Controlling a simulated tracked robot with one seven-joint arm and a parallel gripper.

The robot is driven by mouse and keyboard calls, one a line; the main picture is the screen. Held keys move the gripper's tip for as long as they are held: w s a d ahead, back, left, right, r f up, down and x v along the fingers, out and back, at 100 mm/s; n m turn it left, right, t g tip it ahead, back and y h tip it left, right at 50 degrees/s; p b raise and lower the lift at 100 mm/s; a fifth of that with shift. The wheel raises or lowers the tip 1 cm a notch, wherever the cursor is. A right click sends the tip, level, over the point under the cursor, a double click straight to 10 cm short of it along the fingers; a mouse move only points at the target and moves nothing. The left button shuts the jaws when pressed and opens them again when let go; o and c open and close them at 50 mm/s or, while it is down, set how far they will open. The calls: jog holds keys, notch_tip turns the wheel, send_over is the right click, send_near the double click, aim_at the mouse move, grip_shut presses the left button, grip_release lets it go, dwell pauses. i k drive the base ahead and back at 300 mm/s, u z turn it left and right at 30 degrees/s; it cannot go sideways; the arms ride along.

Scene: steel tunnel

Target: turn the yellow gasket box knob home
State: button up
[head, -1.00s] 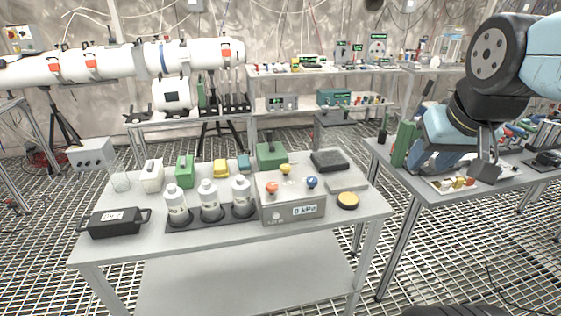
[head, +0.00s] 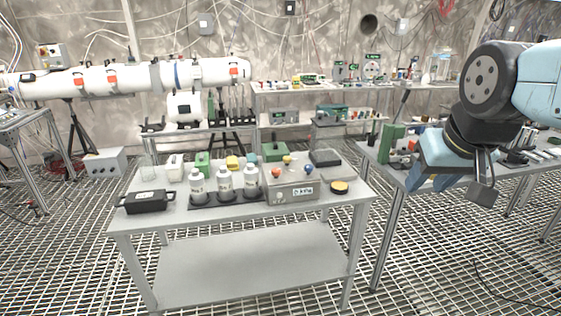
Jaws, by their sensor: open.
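A grey box with a readout on its front (head: 291,193) stands at the right part of the near table. Three knobs show on its top: an orange-red one (head: 276,172), a yellow one (head: 287,159) and a blue one (head: 308,169). The yellow knob sits between the other two, farther back; its turn angle is too small to read. My gripper (head: 432,184) hangs well to the right of the box, over the gap beside the right-hand table. It is open, with no object seen between its fingers.
A second table (head: 512,172) with tools stands at right. Open grating floor lies in front.

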aim_at(286, 159)
jog(key=u, duration=0.5)
jog(key=i, duration=1)
